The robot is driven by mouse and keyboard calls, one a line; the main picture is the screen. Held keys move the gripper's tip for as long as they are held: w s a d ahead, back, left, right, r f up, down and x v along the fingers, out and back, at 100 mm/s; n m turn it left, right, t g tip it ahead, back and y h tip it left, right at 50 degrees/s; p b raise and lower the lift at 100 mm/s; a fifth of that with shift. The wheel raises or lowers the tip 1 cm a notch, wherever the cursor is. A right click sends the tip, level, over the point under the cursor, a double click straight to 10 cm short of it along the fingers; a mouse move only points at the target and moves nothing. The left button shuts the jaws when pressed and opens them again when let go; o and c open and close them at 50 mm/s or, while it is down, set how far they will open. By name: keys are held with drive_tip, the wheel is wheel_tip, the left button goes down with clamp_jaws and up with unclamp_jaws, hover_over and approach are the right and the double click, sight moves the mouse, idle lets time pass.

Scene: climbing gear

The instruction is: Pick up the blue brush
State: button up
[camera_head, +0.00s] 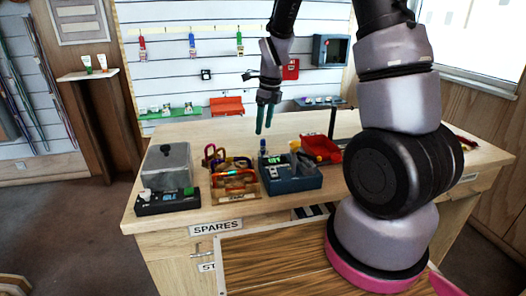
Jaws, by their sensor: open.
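My gripper (265,130) hangs above the back part of the wooden workbench (145,213), its two teal fingers pointing down with a narrow gap between them. It is open and nothing shows between the fingers. A small blue upright thing (263,146) stands just below the fingertips in the picture, behind the dark blue-grey box. It may be the blue brush, but it is too small to tell. I cannot tell whether the fingers are directly over it or behind it.
On the bench stand a grey box on a black base (167,178), a wooden tray with coloured carabiners (236,195), a dark blue-grey box (290,183) and a red bin (321,149). My arm hides much of the right side. The bench's back left is clear.

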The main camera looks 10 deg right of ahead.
sight(263, 141)
drive_tip(key=f, duration=0.6)
drive_tip(key=shift+w+a+f, duration=0.15)
drive_tip(key=shift+a+f, duration=0.05)
drive_tip(key=shift+f, duration=0.05)
drive_tip(key=shift+c, duration=0.3)
clamp_jaws()
